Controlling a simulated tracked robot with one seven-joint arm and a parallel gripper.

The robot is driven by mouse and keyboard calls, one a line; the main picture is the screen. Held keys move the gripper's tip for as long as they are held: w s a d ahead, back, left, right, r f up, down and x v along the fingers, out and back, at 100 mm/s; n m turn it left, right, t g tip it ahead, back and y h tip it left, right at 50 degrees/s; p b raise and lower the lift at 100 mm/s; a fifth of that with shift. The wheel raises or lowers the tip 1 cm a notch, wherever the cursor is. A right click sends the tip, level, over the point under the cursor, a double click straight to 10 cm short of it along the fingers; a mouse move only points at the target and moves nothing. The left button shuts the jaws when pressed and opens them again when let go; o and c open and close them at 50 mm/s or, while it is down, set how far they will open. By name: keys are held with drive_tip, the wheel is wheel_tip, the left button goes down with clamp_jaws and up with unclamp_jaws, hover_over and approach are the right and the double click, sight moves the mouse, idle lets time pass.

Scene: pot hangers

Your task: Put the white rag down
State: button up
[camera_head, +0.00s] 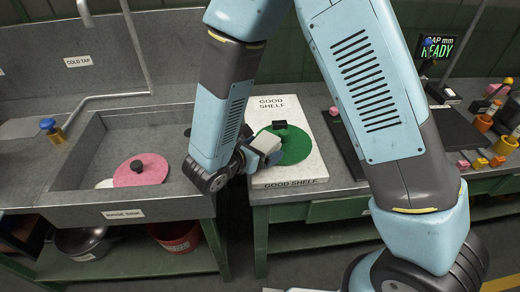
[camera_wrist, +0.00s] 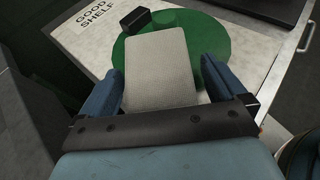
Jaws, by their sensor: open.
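The white rag (camera_wrist: 162,82) shows in the wrist view as a pale, rounded rectangular pad between the fingers of my gripper (camera_wrist: 162,68). My gripper is open, with one blue finger on each side of the rag. In the head view, my gripper (camera_head: 258,158) is over the front left of the white GOOD SHELF slab, with the rag (camera_head: 266,144) at its tip. The rag overlaps the green round lid (camera_head: 297,146) in both views. I cannot tell whether it rests on the lid or is just above it.
The GOOD SHELF slab (camera_head: 283,107) lies on the green bench. The sink (camera_head: 85,178) at left holds a pink disc (camera_head: 151,167). A dark panel (camera_head: 345,140) and small coloured pots (camera_head: 484,123) are at right.

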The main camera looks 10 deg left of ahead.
drive_tip(key=shift+w+d+f, duration=0.1)
drive_tip(key=shift+w+d, duration=0.1)
drive_tip(key=shift+w, duration=0.05)
drive_tip(key=c, duration=1.1)
drive_tip(key=shift+c, duration=0.2)
